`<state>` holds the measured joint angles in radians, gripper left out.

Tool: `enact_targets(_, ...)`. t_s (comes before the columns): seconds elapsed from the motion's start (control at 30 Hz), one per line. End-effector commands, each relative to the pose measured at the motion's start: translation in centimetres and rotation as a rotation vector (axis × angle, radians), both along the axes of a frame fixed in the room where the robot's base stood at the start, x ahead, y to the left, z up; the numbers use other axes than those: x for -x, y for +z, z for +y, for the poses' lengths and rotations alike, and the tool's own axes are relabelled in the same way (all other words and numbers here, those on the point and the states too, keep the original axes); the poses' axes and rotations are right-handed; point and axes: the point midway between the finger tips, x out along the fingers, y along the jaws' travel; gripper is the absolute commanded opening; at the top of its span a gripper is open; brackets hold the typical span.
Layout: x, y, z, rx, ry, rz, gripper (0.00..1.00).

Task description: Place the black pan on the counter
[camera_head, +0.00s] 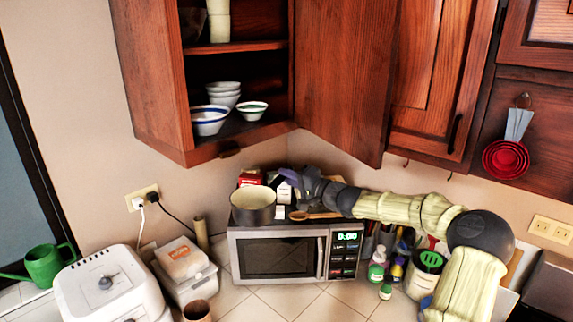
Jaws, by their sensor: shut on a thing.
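The black pan (253,213), dark outside with a cream inside, is upright at the left of the microwave top (275,227). Whether it rests on the top or is slightly lifted cannot be told. My arm reaches in from the right, and my gripper (302,187) is just right of the pan, shut on it. The fingertips and the grasped part are small and dark and partly hidden among other items. The tiled counter (270,298) shows in front of the microwave.
A wooden spoon (318,215) and a red box (250,177) are near the pan. The cabinet above is open, with bowls (210,120) inside and its door (345,75) hanging over the microwave. A white appliance (110,287) and containers (185,270) stand left. Bottles (377,268) crowd the right.

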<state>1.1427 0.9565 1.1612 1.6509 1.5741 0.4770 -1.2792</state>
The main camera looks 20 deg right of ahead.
Motion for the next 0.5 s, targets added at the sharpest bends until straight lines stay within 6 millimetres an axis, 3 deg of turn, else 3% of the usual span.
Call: enact_targets(0.5,-0.4,-6.0,-2.1,-0.01,-0.03,-0.004,0.0)
